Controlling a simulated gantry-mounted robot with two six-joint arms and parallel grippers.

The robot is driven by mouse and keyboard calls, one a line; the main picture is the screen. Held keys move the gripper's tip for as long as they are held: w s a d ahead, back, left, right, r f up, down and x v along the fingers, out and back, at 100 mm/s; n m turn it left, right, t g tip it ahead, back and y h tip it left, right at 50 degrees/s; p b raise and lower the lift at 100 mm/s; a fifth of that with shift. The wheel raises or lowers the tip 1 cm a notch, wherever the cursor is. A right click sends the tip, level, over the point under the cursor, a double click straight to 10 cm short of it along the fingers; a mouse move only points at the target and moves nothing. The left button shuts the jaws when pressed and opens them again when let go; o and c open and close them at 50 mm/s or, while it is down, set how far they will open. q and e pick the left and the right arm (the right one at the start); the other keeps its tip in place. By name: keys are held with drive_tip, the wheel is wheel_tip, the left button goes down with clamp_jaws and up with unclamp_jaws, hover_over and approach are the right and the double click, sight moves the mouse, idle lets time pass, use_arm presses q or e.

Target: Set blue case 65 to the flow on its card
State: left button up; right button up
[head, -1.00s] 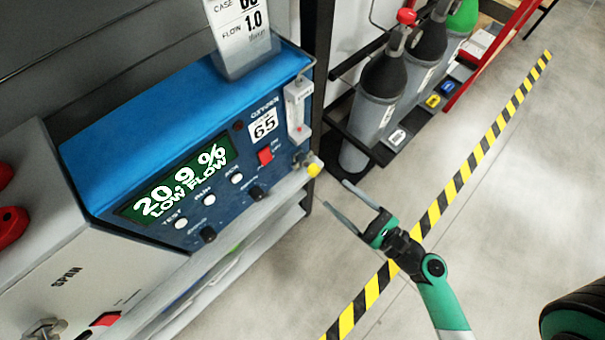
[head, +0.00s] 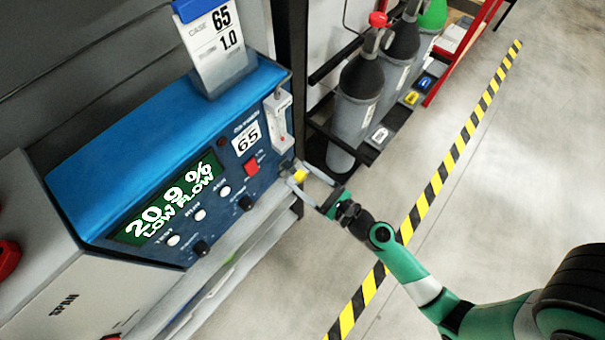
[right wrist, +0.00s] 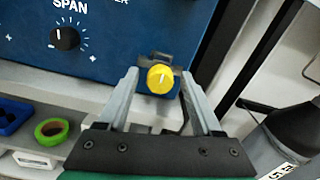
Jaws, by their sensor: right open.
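Blue case 65 (head: 160,140) stands on a shelf, its green display (head: 168,200) reading 20.9 % LOW FLOW. The card (head: 217,52) on top shows case 65 and 1.0; the earlier head view reads FLOW 1.0. A clear flow tube (head: 279,118) is on the right of the panel, its float too small to read. A yellow knob (head: 300,175) sits below it. My right gripper (head: 298,174) is open, with its fingers on either side of the knob. In the right wrist view the knob (right wrist: 160,79) lies between the fingertips, with visible gaps. My left gripper is not in view.
A red switch (head: 252,167) and black dials (head: 246,203) are on the panel, left of the knob. A dark rack post (head: 291,80) stands close behind. Gas cylinders (head: 355,110) stand to the right. The floor beyond the striped tape (head: 440,175) is clear.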

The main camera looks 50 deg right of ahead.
drive_tip(key=shift+w, duration=0.2)
clamp_jaws()
